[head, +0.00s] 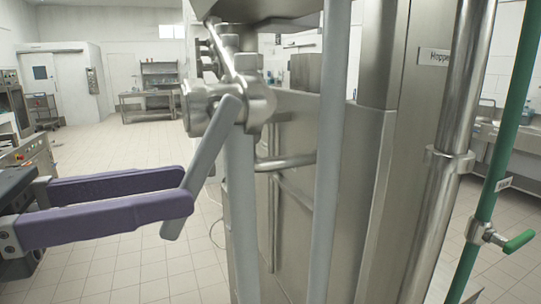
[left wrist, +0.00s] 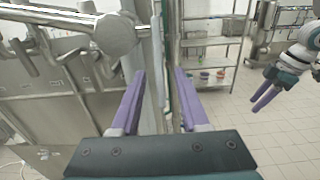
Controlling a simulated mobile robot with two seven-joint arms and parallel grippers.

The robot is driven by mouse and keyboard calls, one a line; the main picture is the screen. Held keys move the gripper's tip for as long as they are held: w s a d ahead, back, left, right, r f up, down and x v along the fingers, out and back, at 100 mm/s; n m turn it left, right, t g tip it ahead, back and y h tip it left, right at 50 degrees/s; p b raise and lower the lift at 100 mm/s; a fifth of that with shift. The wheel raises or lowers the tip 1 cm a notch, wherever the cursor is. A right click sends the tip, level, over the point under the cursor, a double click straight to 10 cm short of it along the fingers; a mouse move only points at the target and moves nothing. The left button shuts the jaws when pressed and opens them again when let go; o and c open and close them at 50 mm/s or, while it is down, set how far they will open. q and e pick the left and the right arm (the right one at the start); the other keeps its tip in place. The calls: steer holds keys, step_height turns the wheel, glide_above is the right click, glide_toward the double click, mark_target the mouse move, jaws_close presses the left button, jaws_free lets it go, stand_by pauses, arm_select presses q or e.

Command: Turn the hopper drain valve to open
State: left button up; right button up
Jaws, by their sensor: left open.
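The hopper drain valve is a steel valve body (head: 235,105) with a flat grey lever (head: 208,145) that slants down and left in the head view. My left gripper (head: 188,190) has purple fingers and is open. The lever passes between its fingertips, with a finger on each side; firm contact is not visible. In the left wrist view the lever (left wrist: 157,60) also runs between the two purple fingers (left wrist: 157,100). A partly cut label (head: 437,57) beginning "Hoppe" is on the steel column. My right gripper (left wrist: 262,92) shows small at the right of the left wrist view, away from the valve.
Grey upright posts (head: 330,150) and steel panels stand close right of the valve. A green pipe (head: 505,130) with a green-handled valve (head: 518,241) is at the far right. A shelf rack (left wrist: 212,45) stands behind. Tiled floor (head: 110,270) is open at left.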

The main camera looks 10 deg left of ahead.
mark_target(203, 183)
arm_select(q)
steer(key=p+x, duration=0.1)
steer(key=x, duration=0.1)
steer(key=p+x, duration=0.1)
steer(key=x, duration=0.1)
steer(key=shift+w+d+r, duration=0.1)
steer(key=shift+w+r, duration=0.05)
steer(key=shift+r, duration=0.1)
steer(key=shift+w+d+f+p, duration=0.25)
steer(key=shift+w+d+p, duration=0.1)
steer(key=shift+d, duration=0.2)
steer(key=c, duration=0.4)
jaws_close()
stand_by(0.3)
